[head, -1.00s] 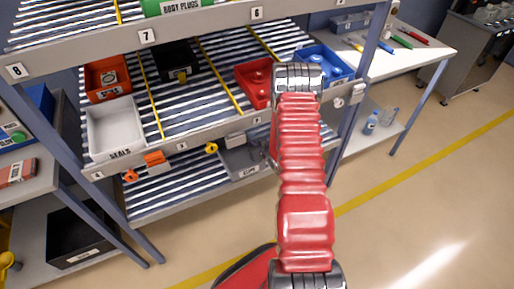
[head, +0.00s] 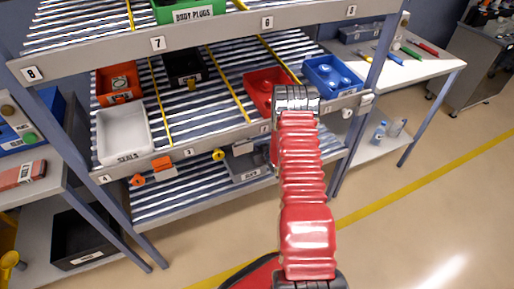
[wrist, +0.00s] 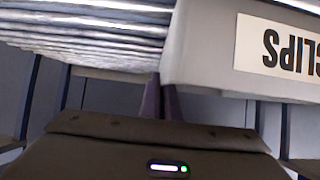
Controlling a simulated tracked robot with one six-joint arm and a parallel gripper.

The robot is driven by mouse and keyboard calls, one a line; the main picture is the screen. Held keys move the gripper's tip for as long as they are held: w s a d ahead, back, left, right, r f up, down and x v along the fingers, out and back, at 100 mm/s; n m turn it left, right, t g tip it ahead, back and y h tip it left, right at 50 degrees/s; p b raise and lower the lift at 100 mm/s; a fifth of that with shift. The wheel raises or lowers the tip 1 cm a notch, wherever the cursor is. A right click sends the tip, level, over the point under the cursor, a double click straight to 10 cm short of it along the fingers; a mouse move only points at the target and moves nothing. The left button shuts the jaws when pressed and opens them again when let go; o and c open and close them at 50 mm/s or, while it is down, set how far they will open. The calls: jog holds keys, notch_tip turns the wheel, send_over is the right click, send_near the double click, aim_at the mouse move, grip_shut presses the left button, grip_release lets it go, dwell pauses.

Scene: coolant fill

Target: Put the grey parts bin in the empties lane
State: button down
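The grey parts bin (head: 243,162) sits on the lower roller shelf, partly hidden behind the upper shelf edge and my arm. In the wrist view its front wall fills the upper right, with an upside-down CLIPS label (wrist: 277,46). My gripper (wrist: 161,98) shows in the wrist view as two dark fingers close together at the bin's corner. One finger is beside the wall and the other's tip is hidden behind it, so they look shut on the bin wall. In the head view my red arm hides the gripper. I cannot tell which lane is the empties lane.
On the middle shelf stand a white SEALS bin (head: 123,134), an orange bin (head: 118,86), a black bin (head: 186,69), a red bin (head: 266,86) and a blue bin (head: 331,73). Yellow dividers part the lanes.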

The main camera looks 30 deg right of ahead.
jog(key=shift+f, duration=0.1)
jog(key=c, duration=1.9)
grip_release()
jog(key=shift+r, duration=3.5)
